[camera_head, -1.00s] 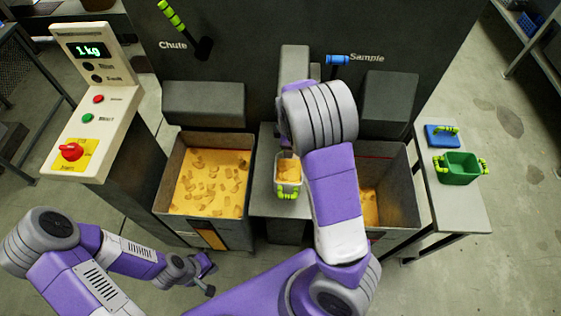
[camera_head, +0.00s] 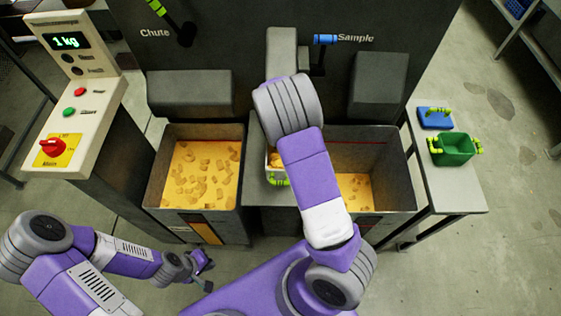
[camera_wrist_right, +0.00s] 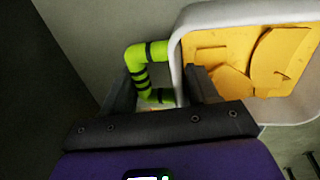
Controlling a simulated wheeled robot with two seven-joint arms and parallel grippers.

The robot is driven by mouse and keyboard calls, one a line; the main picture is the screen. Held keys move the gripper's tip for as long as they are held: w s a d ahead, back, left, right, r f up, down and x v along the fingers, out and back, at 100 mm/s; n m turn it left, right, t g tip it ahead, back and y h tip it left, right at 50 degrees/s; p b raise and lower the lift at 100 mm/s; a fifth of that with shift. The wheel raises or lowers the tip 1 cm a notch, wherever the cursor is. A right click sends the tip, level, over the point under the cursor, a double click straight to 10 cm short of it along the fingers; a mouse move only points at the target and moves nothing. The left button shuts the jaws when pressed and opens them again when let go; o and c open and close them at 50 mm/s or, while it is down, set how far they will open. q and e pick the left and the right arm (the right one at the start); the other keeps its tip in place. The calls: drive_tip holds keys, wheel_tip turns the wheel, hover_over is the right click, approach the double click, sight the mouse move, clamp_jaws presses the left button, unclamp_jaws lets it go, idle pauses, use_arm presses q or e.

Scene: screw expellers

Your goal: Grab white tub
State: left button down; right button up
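The white tub (camera_head: 278,171) holds yellow pieces and stands on the grey stand between the two bins. My right forearm hides much of it in the head view. In the right wrist view the tub's white rim (camera_wrist_right: 176,62) and its bright green handle (camera_wrist_right: 137,62) show close up. My right gripper (camera_wrist_right: 160,98) has its fingers apart, with the handle and part of the tub's wall between them; I see no closed grip. My left gripper (camera_head: 205,270) is low at the left, open and empty, away from the tub.
A left bin (camera_head: 160,202) and a right bin (camera_head: 395,196) hold yellow pieces. A side table (camera_head: 462,200) at the right carries a green tub (camera_head: 456,150) and a blue lid-like item (camera_head: 435,118). A control panel (camera_head: 72,125) stands at the left.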

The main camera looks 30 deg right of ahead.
drive_tip(key=c, duration=0.7)
drive_tip(key=shift+c, duration=0.2)
